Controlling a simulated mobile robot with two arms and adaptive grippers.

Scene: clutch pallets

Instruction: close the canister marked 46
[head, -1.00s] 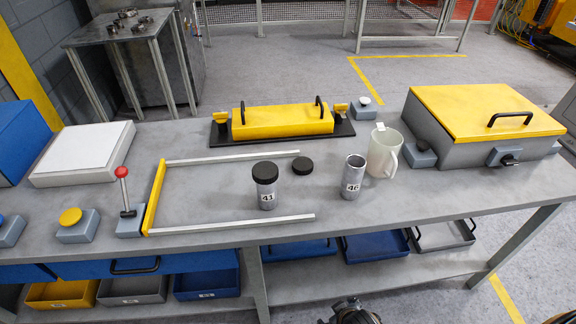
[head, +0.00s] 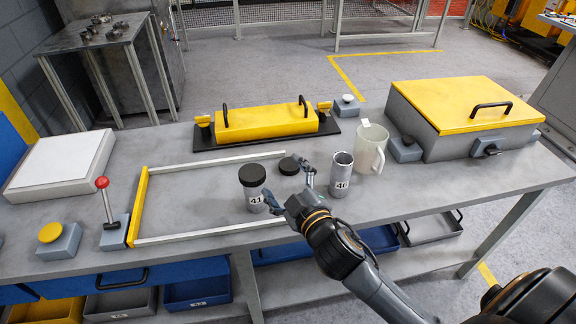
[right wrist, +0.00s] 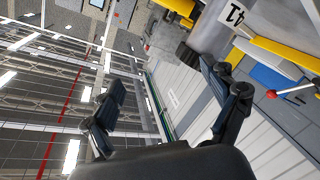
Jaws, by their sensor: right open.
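The canister marked 46 (head: 341,175) stands upright and open-topped on the grey table. A loose black lid (head: 289,166) lies on the table to its left. The canister marked 41 (head: 253,188) stands upright with a black lid on; its label also shows in the right wrist view (right wrist: 236,14). My right gripper (head: 290,188) is open and empty, between the two canisters and in front of the loose lid, its fingers spread. In the right wrist view its fingers (right wrist: 170,105) are apart with nothing between them. My left gripper is not in view.
A white mug (head: 370,150) stands right behind canister 46. A yellow-ended metal frame (head: 138,205) lies around canister 41. A yellow-lidded box (head: 462,105) is at the right, and a yellow block with handles (head: 265,124) is at the back. A red-knobbed lever (head: 104,190) stands left.

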